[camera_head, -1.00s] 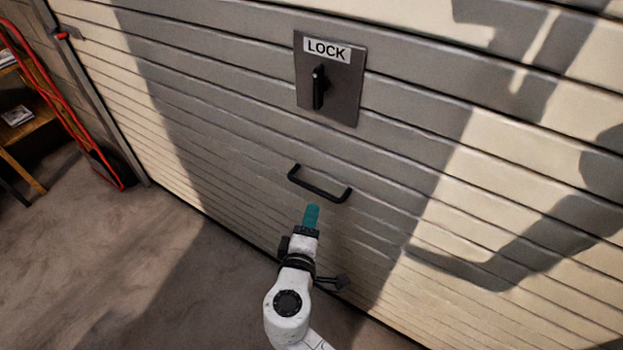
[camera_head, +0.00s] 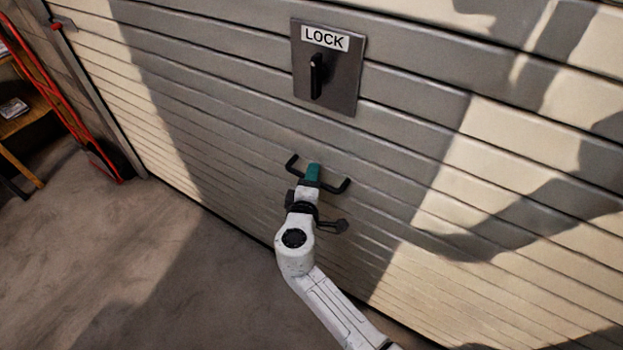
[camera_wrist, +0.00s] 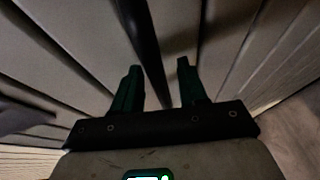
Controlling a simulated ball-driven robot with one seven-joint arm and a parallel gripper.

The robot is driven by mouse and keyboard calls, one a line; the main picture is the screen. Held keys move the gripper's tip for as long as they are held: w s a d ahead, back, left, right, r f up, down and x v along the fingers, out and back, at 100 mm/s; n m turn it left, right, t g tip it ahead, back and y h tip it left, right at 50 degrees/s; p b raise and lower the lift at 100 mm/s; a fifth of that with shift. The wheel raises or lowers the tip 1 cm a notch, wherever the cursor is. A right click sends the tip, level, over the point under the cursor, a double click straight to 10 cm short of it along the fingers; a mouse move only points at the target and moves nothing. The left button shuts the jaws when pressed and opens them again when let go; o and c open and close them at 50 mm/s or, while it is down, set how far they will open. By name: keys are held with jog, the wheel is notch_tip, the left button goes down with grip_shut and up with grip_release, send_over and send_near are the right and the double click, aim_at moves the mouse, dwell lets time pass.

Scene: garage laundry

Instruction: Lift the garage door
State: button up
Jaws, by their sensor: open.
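The garage door (camera_head: 220,130) is a pale slatted door, down, with its lower edge at the floor. A black bar handle (camera_head: 335,187) is fixed to it below the lock plate. My gripper (camera_head: 314,167) overlaps the middle of the handle in the head view and hides part of it. In the wrist view, the green fingers of my gripper (camera_wrist: 158,75) are apart, and the dark handle bar (camera_wrist: 141,35) runs into the gap between them. Whether the fingers touch the bar cannot be told.
A grey plate marked LOCK (camera_head: 327,68) with a black upright knob (camera_head: 317,77) sits above the handle. A red hand truck (camera_head: 62,108) and a wooden shelf (camera_head: 25,118) stand at the left. The concrete floor (camera_head: 90,260) at lower left is clear.

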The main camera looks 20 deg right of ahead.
grip_shut()
dwell(0.3)
dwell(0.3)
